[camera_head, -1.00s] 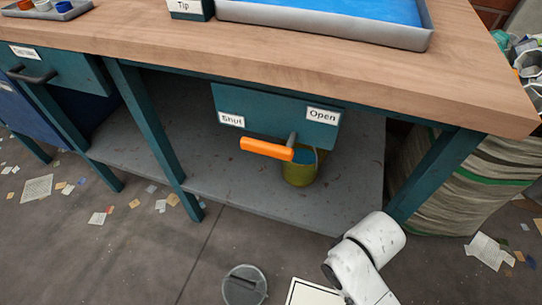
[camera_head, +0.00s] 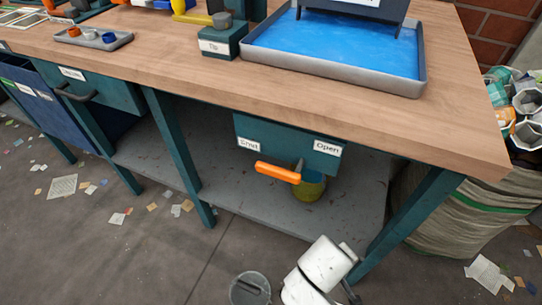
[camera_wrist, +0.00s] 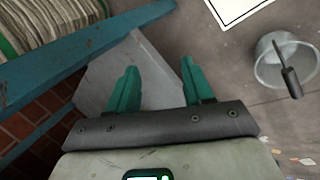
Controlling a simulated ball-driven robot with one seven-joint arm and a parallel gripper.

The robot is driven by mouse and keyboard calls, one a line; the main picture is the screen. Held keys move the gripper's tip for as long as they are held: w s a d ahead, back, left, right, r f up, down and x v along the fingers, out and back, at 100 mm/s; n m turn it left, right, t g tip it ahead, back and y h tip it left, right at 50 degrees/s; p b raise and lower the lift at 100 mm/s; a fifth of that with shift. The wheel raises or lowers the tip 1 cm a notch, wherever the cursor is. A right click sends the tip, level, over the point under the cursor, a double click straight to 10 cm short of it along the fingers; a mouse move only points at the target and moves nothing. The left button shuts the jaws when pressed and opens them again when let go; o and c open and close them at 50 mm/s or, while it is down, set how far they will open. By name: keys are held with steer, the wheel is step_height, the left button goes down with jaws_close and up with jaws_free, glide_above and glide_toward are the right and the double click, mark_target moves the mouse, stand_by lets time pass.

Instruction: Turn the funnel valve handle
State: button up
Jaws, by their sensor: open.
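The orange valve handle (camera_head: 278,172) hangs under the front of the bench, on a teal panel (camera_head: 285,140) with a "Shut" label at left and an "Open" label at right. The handle points left, below the "Shut" label. In the head view my white arm is at the bottom, right of the handle.
The wooden benchtop (camera_head: 180,75) carries a blue-filled tray (camera_head: 420,88). A teal bench leg (camera_head: 410,222) and a large sack (camera_head: 430,215) stand at right. A grey metal pail (camera_head: 250,290) is on the floor, also in the wrist view (camera_wrist: 268,72). Floor at left is mostly clear, with paper scraps.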

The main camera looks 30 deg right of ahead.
steer(key=w+a+r+n+t+h+p, duration=0.2)
steer(key=w+a+r+h+p, duration=0.15)
steer(key=r+p, duration=0.2)
steer(key=w+a+r+n+t+h+p, duration=0.1)
steer(key=w+a+r+h+p, duration=0.15)
steer(key=w+r+p, duration=0.35)
steer(key=n+t+h+p, duration=0.4)
steer(key=t, duration=0.4)
glide_toward(270, 174)
steer(key=x, duration=1)
steer(key=shift+w+d+r, duration=0.1)
steer(key=shift+w+d, duration=0.2)
jaws_close()
